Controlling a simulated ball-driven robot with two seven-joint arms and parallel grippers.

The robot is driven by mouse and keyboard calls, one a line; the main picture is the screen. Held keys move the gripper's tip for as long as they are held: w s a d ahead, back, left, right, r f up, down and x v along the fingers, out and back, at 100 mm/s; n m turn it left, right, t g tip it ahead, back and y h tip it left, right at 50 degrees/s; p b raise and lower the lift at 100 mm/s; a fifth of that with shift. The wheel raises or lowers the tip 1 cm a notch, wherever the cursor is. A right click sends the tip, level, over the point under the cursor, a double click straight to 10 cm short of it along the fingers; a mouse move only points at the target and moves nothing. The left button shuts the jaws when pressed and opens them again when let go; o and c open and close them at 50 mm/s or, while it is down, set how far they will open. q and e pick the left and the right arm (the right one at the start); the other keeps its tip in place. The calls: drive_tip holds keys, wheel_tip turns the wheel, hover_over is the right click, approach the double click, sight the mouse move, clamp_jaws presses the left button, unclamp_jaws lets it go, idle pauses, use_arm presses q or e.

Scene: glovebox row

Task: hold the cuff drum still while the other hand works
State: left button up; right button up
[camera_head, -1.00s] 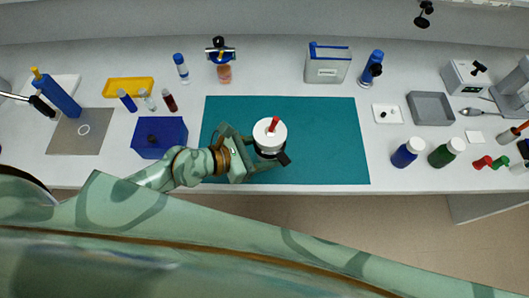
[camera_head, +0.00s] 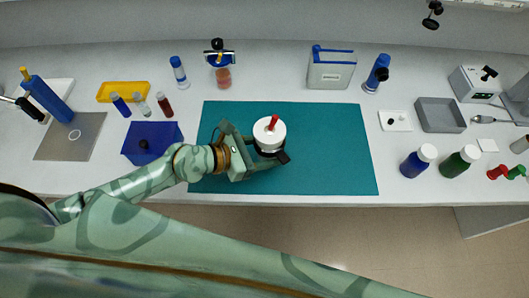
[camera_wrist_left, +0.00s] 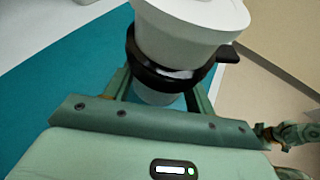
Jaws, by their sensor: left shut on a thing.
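The cuff drum (camera_head: 264,137) is a white round body with a red piece (camera_head: 273,122) on its top. It is upright over the teal mat (camera_head: 330,150). A black band runs around it. My left gripper (camera_head: 264,158) is shut on the drum from the left. In the left wrist view the white drum (camera_wrist_left: 190,30) stands between the two green fingers, with the black band (camera_wrist_left: 165,72) around it and a dark tab on its right side. The lower part of the drum is partly hidden by the gripper. My right gripper is not in view.
A blue box (camera_head: 152,143) stands left of the mat. A grey-white bin (camera_head: 330,70) and a blue bottle (camera_head: 377,73) stand behind it. Blue (camera_head: 418,161) and green (camera_head: 460,161) jars and a grey tray (camera_head: 440,115) are at right. The mat's right half is clear.

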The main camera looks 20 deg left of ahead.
use_arm(q)
drive_tip(key=shift+w+a+f+b, duration=0.2)
drive_tip(key=shift+w+f+b, duration=0.55)
drive_tip(key=shift+b, duration=0.1)
drive_tip(key=shift+w+a+f+b, duration=0.25)
drive_tip(key=shift+w+f+b, duration=0.4)
drive_tip(key=shift+b, duration=0.25)
drive_tip(key=shift+w+a+f+b, duration=0.2)
drive_tip(key=shift+w+f+b, duration=0.45)
drive_tip(key=shift+f+b, duration=0.2)
drive_tip(key=shift+w, duration=0.2)
drive_tip(key=shift+w+a+f+b, duration=0.35)
drive_tip(key=shift+w+f+b, duration=0.25)
drive_tip(key=shift+w+b, duration=0.3)
drive_tip(key=shift+s, duration=0.1)
idle(0.4)
drive_tip(key=o, duration=1.1)
